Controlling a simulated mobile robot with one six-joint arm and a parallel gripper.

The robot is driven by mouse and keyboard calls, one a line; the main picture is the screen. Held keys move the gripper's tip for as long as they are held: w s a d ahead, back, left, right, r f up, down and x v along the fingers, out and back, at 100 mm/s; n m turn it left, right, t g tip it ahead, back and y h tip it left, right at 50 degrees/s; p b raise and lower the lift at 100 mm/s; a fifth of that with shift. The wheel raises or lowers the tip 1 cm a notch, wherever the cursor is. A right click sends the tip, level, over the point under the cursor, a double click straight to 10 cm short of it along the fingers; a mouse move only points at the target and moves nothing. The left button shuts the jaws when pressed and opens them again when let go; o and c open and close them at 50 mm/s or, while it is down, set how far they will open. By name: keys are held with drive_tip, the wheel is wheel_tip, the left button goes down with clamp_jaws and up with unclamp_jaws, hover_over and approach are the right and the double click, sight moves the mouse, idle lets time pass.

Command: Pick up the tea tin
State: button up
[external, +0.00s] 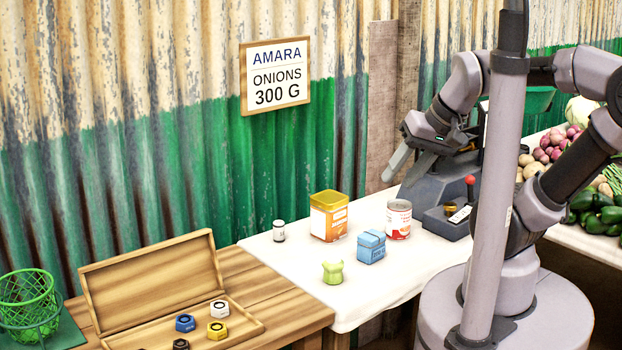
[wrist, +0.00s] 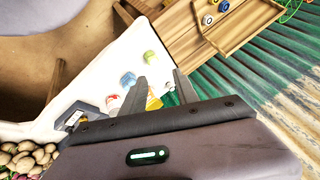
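The tea tin (external: 329,217), a square tin with a yellow-gold lid and an orange and white label, stands upright on the white cloth. In the wrist view the tin (wrist: 154,102) shows partly between my fingers, its lower part hidden by my gripper body. My gripper (external: 399,179) is open and empty, above and to the right of the tin in the external view, well apart from it. Its two spread fingers also show in the wrist view (wrist: 159,80).
A blue block-like item (external: 371,247), a red and white can (external: 398,220), a small white jar (external: 279,231) and a green lidded item (external: 333,272) stand around the tin. A grey scale (external: 436,205) is at right, an open wooden box (external: 155,285) at left.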

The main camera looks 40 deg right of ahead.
drive_tip(key=o, duration=1.4)
drive_tip(key=w+d+r+h+p, duration=0.1)
drive_tip(key=w+d+r+p, duration=0.15)
drive_tip(key=w, duration=0.25)
drive_tip(key=m+g+h+p, duration=0.2)
drive_tip(key=m+h+p, duration=0.2)
drive_tip(key=p, duration=0.6)
hover_over(329, 197)
drive_tip(key=s+a, duration=0.5)
wheel_tip(329, 197, down, 8)
drive_tip(key=b+x, duration=0.1)
drive_tip(key=x, duration=0.3)
drive_tip(key=b+x, duration=0.1)
drive_tip(key=x, duration=0.3)
drive_tip(key=b+x, duration=0.1)
drive_tip(key=x, duration=0.3)
drive_tip(key=shift+s+d+f, duration=0.2)
drive_tip(key=shift+f, duration=0.2)
drive_tip(key=b+x, duration=0.1)
drive_tip(key=x, duration=0.5)
drive_tip(key=shift+d+r+b, duration=0.1)
drive_tip(key=shift+d+b, duration=0.05)
drive_tip(key=shift+b, duration=0.25)
drive_tip(key=shift+s+r, duration=0.1)
